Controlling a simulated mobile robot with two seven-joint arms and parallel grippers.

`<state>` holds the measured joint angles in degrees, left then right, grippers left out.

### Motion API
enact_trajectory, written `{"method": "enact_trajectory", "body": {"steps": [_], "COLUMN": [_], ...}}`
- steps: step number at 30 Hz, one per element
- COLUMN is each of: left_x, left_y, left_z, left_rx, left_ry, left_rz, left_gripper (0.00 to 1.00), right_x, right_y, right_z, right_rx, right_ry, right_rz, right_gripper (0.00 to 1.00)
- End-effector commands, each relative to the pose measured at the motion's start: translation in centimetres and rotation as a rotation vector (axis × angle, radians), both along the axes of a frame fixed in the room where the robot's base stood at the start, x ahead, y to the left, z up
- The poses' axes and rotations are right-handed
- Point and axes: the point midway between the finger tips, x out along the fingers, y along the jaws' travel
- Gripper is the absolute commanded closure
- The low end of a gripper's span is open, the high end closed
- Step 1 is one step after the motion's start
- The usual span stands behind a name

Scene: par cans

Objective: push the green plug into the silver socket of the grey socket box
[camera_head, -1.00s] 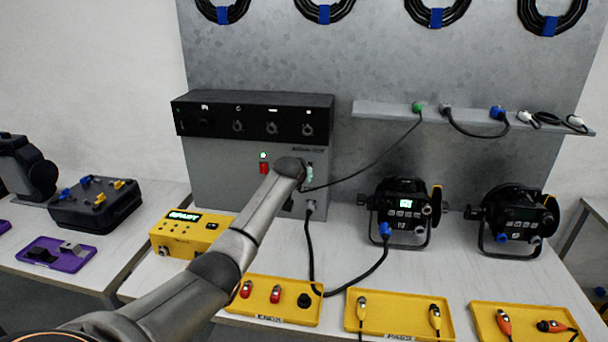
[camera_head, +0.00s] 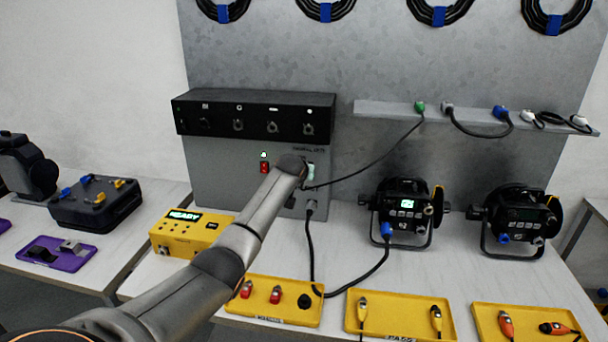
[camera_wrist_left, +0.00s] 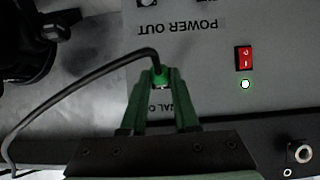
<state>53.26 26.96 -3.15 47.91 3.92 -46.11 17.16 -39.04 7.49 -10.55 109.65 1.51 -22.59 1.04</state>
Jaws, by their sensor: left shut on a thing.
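The grey socket box (camera_head: 230,165) stands at the back of the table. My left arm reaches to its front face, and the wrist hides most of the gripper (camera_head: 309,172) in the head view. In the left wrist view my left gripper (camera_wrist_left: 160,84) is shut on the green plug (camera_wrist_left: 160,75), close to the box face. A black cable leaves the plug. The plug and fingers hide the silver socket and part of a label there, so I cannot tell how deep the plug sits. My right gripper is not in view.
A red switch (camera_wrist_left: 244,58) and lit green lamp (camera_wrist_left: 245,84) are beside the gripper. A black cable plugs into the box lower down. The held cable runs to a green end (camera_head: 420,106) on the wall shelf (camera_head: 385,107). Yellow trays (camera_head: 400,330) line the front.

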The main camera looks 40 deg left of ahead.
Motion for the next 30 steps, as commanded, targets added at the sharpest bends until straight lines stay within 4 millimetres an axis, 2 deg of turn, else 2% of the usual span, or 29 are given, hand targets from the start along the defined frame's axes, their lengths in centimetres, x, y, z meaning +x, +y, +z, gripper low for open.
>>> {"method": "enact_trajectory", "body": {"steps": [30], "left_x": [-0.14], "left_y": [-0.02], "left_z": [0.11], "left_rx": [0.000], "left_ry": [0.000], "left_rz": [0.000], "left_gripper": [1.00], "right_x": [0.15], "right_y": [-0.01], "right_z": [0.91], "right_rx": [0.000], "right_ry": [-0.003], "right_rz": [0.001], "right_gripper": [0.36]}}
